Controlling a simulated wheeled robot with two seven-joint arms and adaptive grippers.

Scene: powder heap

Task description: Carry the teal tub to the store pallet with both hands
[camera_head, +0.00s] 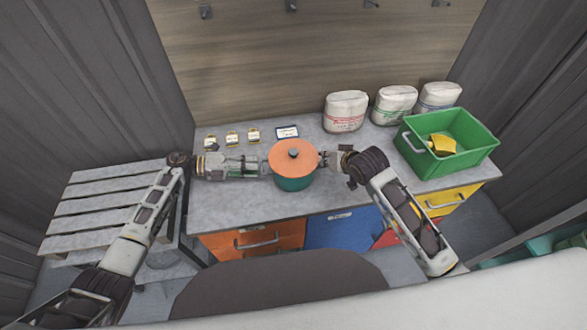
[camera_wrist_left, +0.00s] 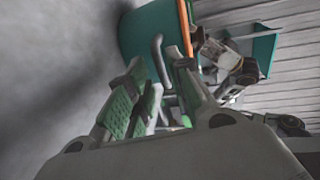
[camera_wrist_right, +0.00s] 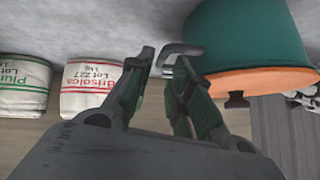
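The teal tub (camera_head: 293,183) with an orange lid (camera_head: 290,157) and dark knob stands upright on the grey counter. It also shows in the left wrist view (camera_wrist_left: 147,38) and the right wrist view (camera_wrist_right: 250,35). My left gripper (camera_head: 264,165) is at its left side. Its fingers are apart, with a grey side handle (camera_wrist_left: 157,48) between or just before the tips. My right gripper (camera_head: 326,158) is at the right side, fingers apart, the other handle (camera_wrist_right: 180,50) by its tips. Neither grip looks closed. The slatted grey pallet (camera_head: 105,204) is at the left.
A green crate (camera_head: 475,157) holding a yellow item stands right on the counter (camera_head: 240,205). Several white bags (camera_head: 345,112) stand along the back. Small labelled cards (camera_head: 232,138) and a blue-edged card (camera_head: 287,132) lie behind the tub. Coloured drawers (camera_head: 342,228) are below.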

